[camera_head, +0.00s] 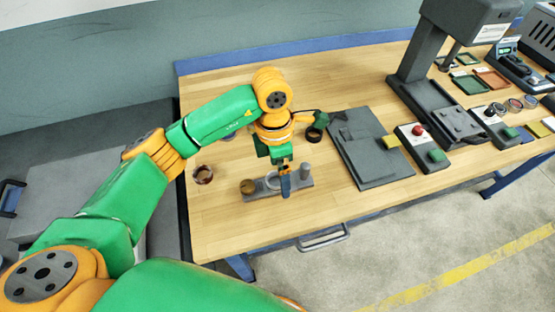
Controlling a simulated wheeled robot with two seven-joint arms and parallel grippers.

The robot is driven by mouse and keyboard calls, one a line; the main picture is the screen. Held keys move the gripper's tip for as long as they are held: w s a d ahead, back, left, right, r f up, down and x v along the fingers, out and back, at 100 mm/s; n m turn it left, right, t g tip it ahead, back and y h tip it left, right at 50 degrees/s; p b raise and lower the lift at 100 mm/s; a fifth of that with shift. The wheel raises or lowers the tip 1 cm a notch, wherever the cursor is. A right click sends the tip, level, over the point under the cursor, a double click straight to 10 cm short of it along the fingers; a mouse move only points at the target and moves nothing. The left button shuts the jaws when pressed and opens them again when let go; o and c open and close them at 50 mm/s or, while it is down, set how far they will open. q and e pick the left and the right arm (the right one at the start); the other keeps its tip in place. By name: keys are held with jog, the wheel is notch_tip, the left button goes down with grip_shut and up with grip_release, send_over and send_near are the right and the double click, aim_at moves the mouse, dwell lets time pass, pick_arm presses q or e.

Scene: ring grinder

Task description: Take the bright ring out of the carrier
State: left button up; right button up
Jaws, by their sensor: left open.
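The carrier (262,197) is a small grey plate near the front edge of the table. A brass-coloured round piece (248,186) stands at its left end and a grey upright cylinder (305,171) at its right end. A pale, shiny ring shape (271,180) shows near the middle, partly hidden by the gripper; I cannot tell for sure that it is the bright ring. My left gripper (286,190) points down at the middle of the carrier and is open. I cannot tell whether its fingers touch anything. My right gripper is not in view.
A brown ring (203,174) lies left on the table. A dark ring (313,135) is behind the carrier. A dark flat plate (365,150) and a control box with a red button (422,148) lie to the right. A tall grey machine (420,60) stands farther right.

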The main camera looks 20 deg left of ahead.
aim_at(276, 183)
pick_arm(q)
jog(key=shift+w+a+r+y+p, duration=0.2)
jog(key=shift+w+a+y+p, duration=0.15)
jog(key=shift+w+a, duration=0.55)
jog(key=f+p, duration=0.1)
jog(key=f, duration=0.2)
jog(key=f+p, duration=0.1)
jog(key=f, duration=0.1)
jog(key=shift+d+f+p, duration=0.25)
jog(key=shift+f+p, duration=0.05)
jog(key=shift+f, duration=0.35)
jog(key=shift+w+a+f, duration=0.1)
jog(key=shift+f, duration=0.05)
jog(key=c, duration=1.6)
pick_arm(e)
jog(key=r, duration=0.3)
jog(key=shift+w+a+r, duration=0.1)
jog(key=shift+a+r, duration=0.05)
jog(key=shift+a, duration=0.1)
